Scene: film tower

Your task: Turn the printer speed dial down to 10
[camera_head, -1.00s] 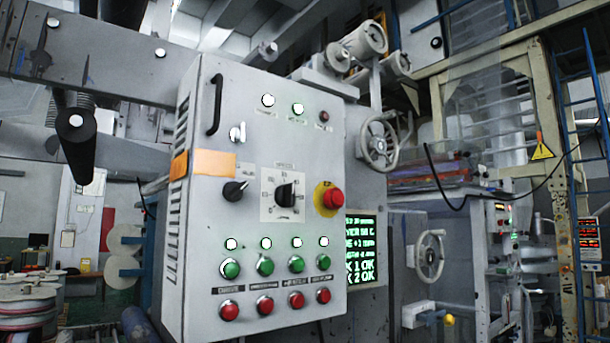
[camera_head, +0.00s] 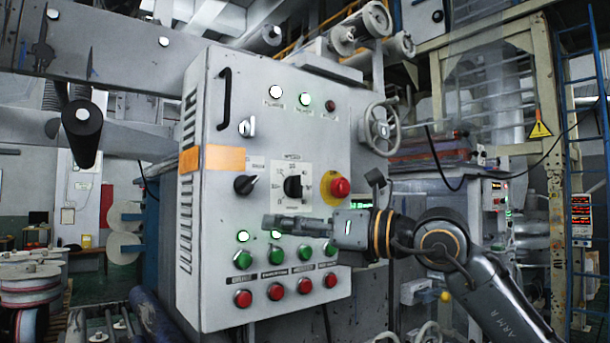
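The speed dial is a black knob (camera_head: 293,187) on a white square scale plate (camera_head: 291,171) in the middle of the grey control panel (camera_head: 225,290). Its small scale numbers are too blurred to read surely. My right gripper (camera_head: 272,223) comes in from the right, in front of the panel, with its tip below the dial and above the row of green buttons. It looks apart from the dial. I see it side-on and cannot tell whether its fingers are open. My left gripper is not in view.
Green buttons (camera_head: 275,255) and red buttons (camera_head: 276,291) line the lower panel. A handwheel (camera_head: 381,129) stands beside the panel's right edge.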

